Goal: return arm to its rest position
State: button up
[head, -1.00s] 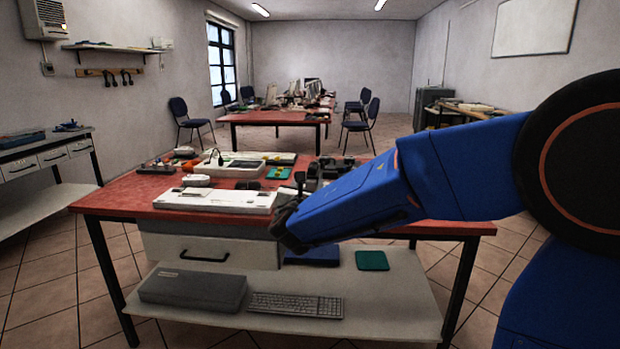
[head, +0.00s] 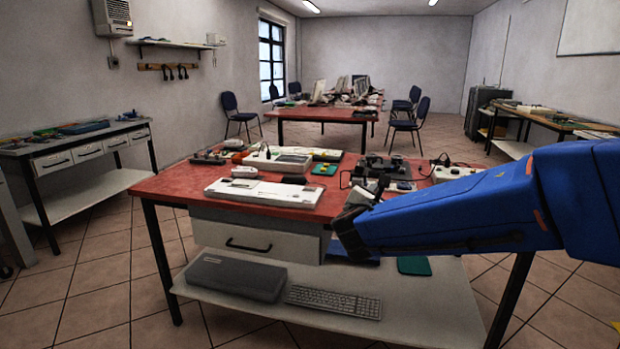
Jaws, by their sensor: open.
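My blue arm (head: 450,212) reaches in from the right of the head view, partly covering the right side of the red-topped table. My gripper (head: 352,222), dark and at the arm's left end, appears in front of the table's front edge. It looks empty, with its fingers small and dark against the clutter behind. The arm hides part of the tabletop and the table's right front edge.
The red table (head: 172,184) carries a white device (head: 262,193), a multimeter-like box (head: 279,160) and dark cabled items (head: 386,168). Its lower shelf holds a grey case (head: 236,277) and a keyboard (head: 335,301). Floor at left (head: 90,265) is clear.

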jog(key=s+d+f+m+g, duration=0.4)
jog(key=s+d+m, duration=0.3)
jog(key=s, duration=0.2)
jog(key=s+d+f+m+g, duration=0.4)
jog(key=s+d+m, duration=0.3)
jog(key=s, duration=0.3)
jog(key=s+a+f+m+g+y, duration=0.1)
jog(key=s+a+f+m+y, duration=0.2)
jog(key=s+m, duration=0.3)
jog(key=s+a+f+m+y, duration=0.4)
jog(key=s+a+m, duration=0.1)
jog(key=s, duration=0.5)
jog(key=shift+a+m+g+y, duration=0.4)
jog(key=shift+a, duration=0.2)
